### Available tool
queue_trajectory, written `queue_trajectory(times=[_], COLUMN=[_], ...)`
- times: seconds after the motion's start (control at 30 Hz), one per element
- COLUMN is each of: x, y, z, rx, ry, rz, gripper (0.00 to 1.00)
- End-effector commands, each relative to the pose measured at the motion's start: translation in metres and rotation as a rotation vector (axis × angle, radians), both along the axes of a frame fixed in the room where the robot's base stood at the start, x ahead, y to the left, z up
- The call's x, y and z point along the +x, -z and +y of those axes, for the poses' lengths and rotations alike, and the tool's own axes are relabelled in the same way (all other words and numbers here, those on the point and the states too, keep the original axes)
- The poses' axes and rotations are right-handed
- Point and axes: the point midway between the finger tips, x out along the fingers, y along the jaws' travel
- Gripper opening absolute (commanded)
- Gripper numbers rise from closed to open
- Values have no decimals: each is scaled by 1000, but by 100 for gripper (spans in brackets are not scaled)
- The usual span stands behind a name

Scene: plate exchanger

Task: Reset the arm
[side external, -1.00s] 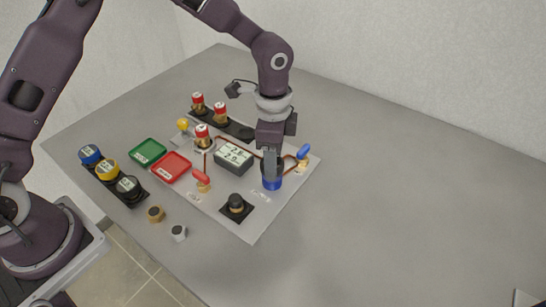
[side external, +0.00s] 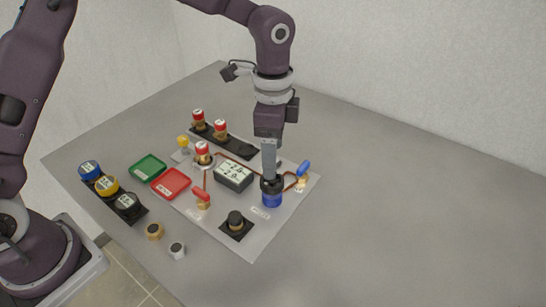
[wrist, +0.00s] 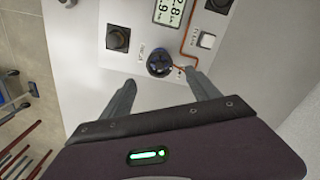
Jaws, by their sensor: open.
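My gripper (side external: 268,172) points down just above a blue cylinder with a black top (side external: 272,197) on the pale panel. In the wrist view my gripper (wrist: 165,88) is open and empty, its two fingers spread wide. The cylinder's dark round top (wrist: 160,64) shows beyond and between the fingertips there. From the side, one finger overlaps the cylinder's top, so the exact gap is hard to judge.
The panel (side external: 255,240) carries a display box (side external: 233,175), a red-handled valve (side external: 202,198), a blue-handled valve (side external: 303,170) and a black knob (side external: 236,220). Green (side external: 148,167) and red (side external: 171,183) trays lie left. The table's right side is clear.

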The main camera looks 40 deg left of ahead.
Motion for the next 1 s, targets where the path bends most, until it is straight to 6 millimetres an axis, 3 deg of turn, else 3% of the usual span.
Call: queue_trajectory(times=[0.17, 0.27, 0.4, 0.53, 0.6, 0.73, 0.83, 1.0], x=[-2, -18, -76, -146, -182, -230, -249, -255], y=[-6, -42, -111, -147, -152, -147, -140, -137], z=[3, 22, 68, 104, 117, 128, 130, 131], rx=[3, 16, 15, -46, -99, -203, -254, -275], ry=[-13, -100, -366, -645, -786, -980, -1059, -1089], rz=[-10, -66, -196, -310, -359, -415, -433, -436], gripper=[70, 70, 70, 70, 70, 70, 70, 70])
